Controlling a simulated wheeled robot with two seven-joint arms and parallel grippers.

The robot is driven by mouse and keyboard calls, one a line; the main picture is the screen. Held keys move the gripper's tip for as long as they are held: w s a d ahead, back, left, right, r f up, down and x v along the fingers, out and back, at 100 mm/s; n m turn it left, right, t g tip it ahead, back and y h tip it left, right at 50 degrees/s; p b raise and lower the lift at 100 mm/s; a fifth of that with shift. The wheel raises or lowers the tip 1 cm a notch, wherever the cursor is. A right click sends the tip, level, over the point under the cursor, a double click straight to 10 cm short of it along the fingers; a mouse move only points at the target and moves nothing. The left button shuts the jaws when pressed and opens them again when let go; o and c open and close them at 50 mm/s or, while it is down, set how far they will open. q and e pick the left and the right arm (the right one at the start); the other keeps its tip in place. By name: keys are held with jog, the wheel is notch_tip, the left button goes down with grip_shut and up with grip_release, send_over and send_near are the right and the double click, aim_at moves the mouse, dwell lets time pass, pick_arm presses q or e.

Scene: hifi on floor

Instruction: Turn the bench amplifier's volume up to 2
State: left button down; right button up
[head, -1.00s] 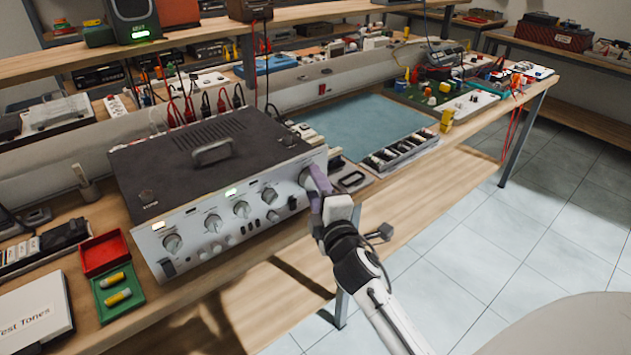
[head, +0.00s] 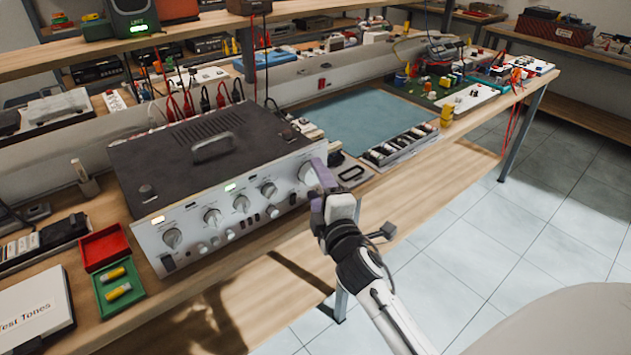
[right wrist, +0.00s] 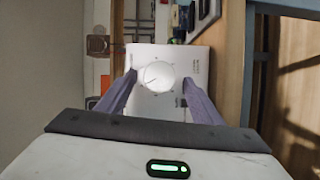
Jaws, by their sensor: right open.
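The bench amplifier (head: 205,190) stands on the wooden bench, with a dark top and a silver front panel. A large round knob (head: 308,174) sits at the panel's right end and also shows in the right wrist view (right wrist: 158,77), with small markings around it that I cannot read. My right gripper (head: 318,180) is in front of this knob. In the right wrist view its two purple fingers (right wrist: 158,88) are spread, one on each side of the knob, with gaps between them and the knob. My left gripper is not in view.
Smaller knobs (head: 241,203) line the panel to the left. Red and green trays (head: 106,247) and a "Test Tones" box (head: 35,312) lie left of the amplifier. A blue mat (head: 365,124) and a parts rack (head: 398,146) are to its right. The floor in front is clear.

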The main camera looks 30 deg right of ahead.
jog(key=b+v, duration=0.1)
jog(key=v, duration=0.8)
jog(key=s+a+f+m+g+y, duration=0.2)
jog(key=s+f, duration=0.4)
jog(key=f, duration=0.3)
jog(key=s+a+f+m+g+y, duration=0.3)
jog(key=s+a+f+m, duration=0.2)
jog(key=f, duration=0.5)
jog(key=s+a+f+m+g+y, duration=0.2)
jog(key=s+a+f+m+g, duration=0.1)
jog(key=s+a+f, duration=0.4)
notch_tip(320, 180, down, 2)
jog(key=shift+a+f+m+y, duration=0.15)
jog(key=shift+m+y, duration=0.25)
jog(key=shift+m, duration=0.2)
jog(key=shift+s, duration=0.15)
